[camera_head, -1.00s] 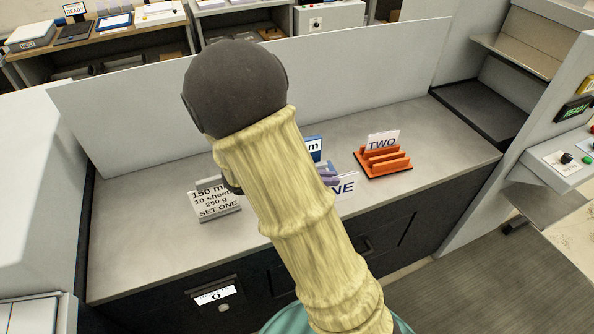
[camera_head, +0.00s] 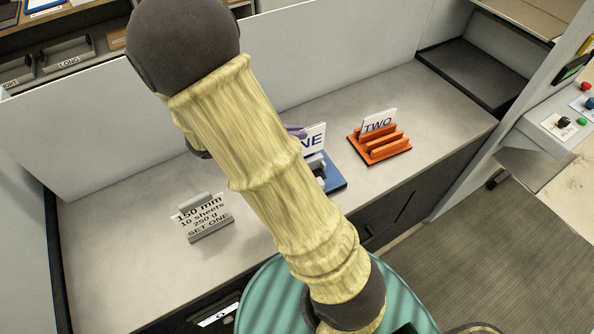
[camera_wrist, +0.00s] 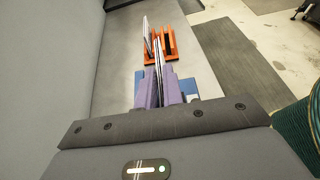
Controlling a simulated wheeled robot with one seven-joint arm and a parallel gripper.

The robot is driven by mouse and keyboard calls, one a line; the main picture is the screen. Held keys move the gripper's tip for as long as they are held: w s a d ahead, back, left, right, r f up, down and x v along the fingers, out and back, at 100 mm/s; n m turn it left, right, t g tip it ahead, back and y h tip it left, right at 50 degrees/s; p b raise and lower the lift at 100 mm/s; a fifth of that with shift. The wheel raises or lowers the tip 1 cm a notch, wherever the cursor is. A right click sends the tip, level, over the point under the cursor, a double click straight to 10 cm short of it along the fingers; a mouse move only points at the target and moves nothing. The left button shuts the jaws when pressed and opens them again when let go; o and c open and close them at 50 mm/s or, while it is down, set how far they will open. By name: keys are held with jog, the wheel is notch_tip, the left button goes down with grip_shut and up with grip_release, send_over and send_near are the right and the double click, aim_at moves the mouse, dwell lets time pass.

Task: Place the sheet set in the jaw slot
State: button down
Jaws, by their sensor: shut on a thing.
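My gripper (camera_wrist: 159,95) is in the wrist view with purple fingers. It is shut on a thin upright sheet set (camera_wrist: 159,66), seen nearly edge-on. In the head view my arm hides most of the gripper, and a white face marked "NE" (camera_head: 314,137) shows beside it. A blue base (camera_head: 334,181) is just below and in front of the sheets, and it also shows behind the fingers in the wrist view (camera_wrist: 188,86). I cannot tell whether the sheets touch it. No jaw slot can be made out with certainty.
An orange rack (camera_head: 388,150) holds an upright card marked "TWO" (camera_head: 378,122), close to the right of the held sheets. A "SET ONE" sign (camera_head: 203,216) stands at left. A pale panel (camera_head: 80,130) backs the counter (camera_head: 125,235).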

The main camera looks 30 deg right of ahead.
jog(key=shift+s+f, duration=0.15)
jog(key=shift+f, duration=0.3)
notch_tip(320, 180, down, 5)
jog(key=shift+r, duration=0.1)
jog(key=shift+f+p, duration=0.4)
jog(key=shift+f, duration=1.7)
jog(key=shift+f, duration=0.2)
jog(key=c, duration=1.5)
grip_release()
jog(key=shift+c, duration=0.2)
jog(key=shift+r, duration=0.1)
